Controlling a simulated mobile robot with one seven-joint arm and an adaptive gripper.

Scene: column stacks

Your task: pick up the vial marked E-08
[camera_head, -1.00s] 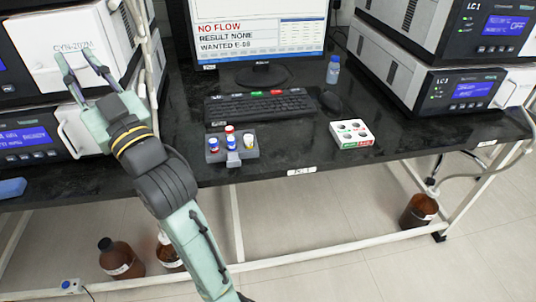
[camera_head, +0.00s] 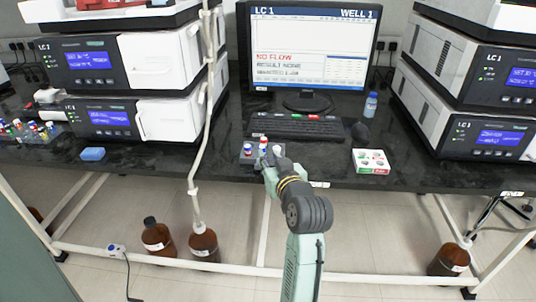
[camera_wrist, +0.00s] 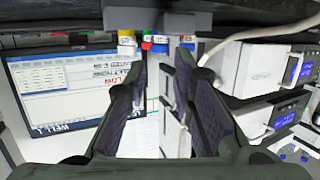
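A small grey rack (camera_head: 249,160) stands near the bench's front edge and holds a few vials, including a left vial (camera_head: 248,150) and a red-capped vial (camera_head: 263,142). No marking can be read, so I cannot tell which is E-08. In the wrist view, the rack (camera_wrist: 165,21) is at the top, with yellow (camera_wrist: 127,44), blue (camera_wrist: 160,45) and red-and-white (camera_wrist: 187,42) vial parts below it. My gripper (camera_head: 269,163) is at the rack's front and partly covers it. In the wrist view its fingers (camera_wrist: 161,72) are apart, with no vial seen gripped.
A keyboard (camera_head: 296,126) and monitor (camera_head: 312,46) stand behind the rack. A white tray (camera_head: 371,161) is to its right, with a mouse (camera_head: 361,132) and bottle (camera_head: 371,105) behind. A hanging tube (camera_head: 203,120) is on the left. Another vial rack (camera_head: 30,136) is at far left.

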